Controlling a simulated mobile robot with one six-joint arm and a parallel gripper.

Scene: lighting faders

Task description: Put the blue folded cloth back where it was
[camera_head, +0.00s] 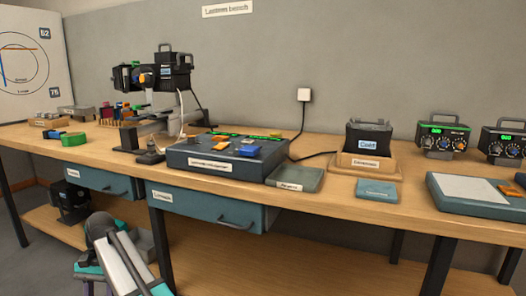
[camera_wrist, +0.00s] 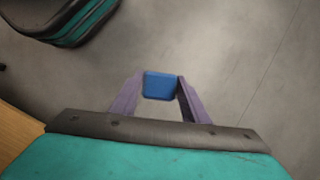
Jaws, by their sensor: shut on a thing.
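In the wrist view, my gripper (camera_wrist: 160,92) is shut on a small blue block-shaped thing (camera_wrist: 159,85), which looks like the blue folded cloth. It sits between the two purple fingers, above the grey floor. The head view shows part of my arm at the lower left, in front of the bench; the held cloth cannot be made out there.
The wooden bench (camera_head: 330,205) carries a lighting console (camera_head: 215,158) with coloured pieces on top, a shallow grey-green tray (camera_head: 312,181), a flat teal pad (camera_head: 377,192) and a dark box in a wooden holder (camera_head: 362,164). A drawer (camera_head: 205,210) is under the bench top.

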